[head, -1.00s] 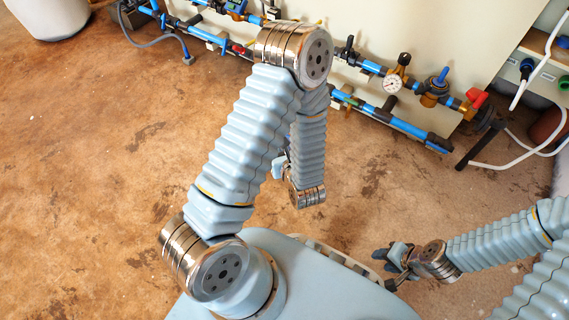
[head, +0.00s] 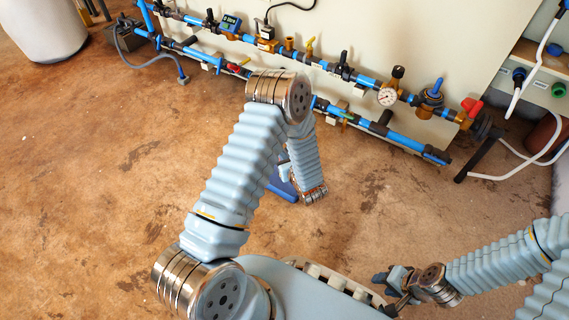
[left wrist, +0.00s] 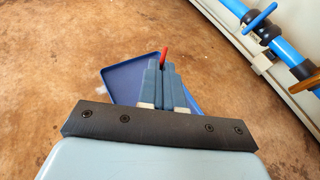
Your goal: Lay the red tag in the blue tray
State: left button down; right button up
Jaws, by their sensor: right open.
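The red tag (left wrist: 164,55) shows as a thin red strip between the fingertips of my left gripper (left wrist: 161,68), which is shut on it in the left wrist view. The blue tray (left wrist: 122,80) lies behind and below the fingers in that view. The tag is seen against the tray's far edge; I cannot tell its height above the tray. In the head view a corner of the tray (head: 280,187) shows beside my left wrist, and my left arm hides the rest and most of the left gripper. My right gripper (head: 388,292) is open and empty, at the lower right.
A wall panel with blue pipes (head: 350,80), valves and a gauge (head: 388,97) stands beyond my arms. A white bin (head: 45,28) is at the upper left. A shelf (head: 540,75) with hanging white hoses is at the right. The brown floor is largely clear.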

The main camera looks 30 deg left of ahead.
pick_arm(q)
jog(key=shift+w+a+f+b, duration=0.1)
jog(key=shift+w+f+b, duration=0.1)
jog(key=shift+f, duration=0.5)
jog(key=shift+w+a+f+b, duration=0.1)
jog(key=shift+f+b, duration=0.05)
jog(key=shift+f, duration=0.5)
jog(key=shift+w+a+f+b, duration=0.1)
jog(key=shift+f+b, duration=0.1)
jog(key=shift+f, duration=0.5)
jog(key=shift+f, duration=0.1)
jog(key=c, duration=1.3)
grip_release()
jog(key=shift+p+v, duration=1.15)
jog(key=shift+v, duration=4.95)
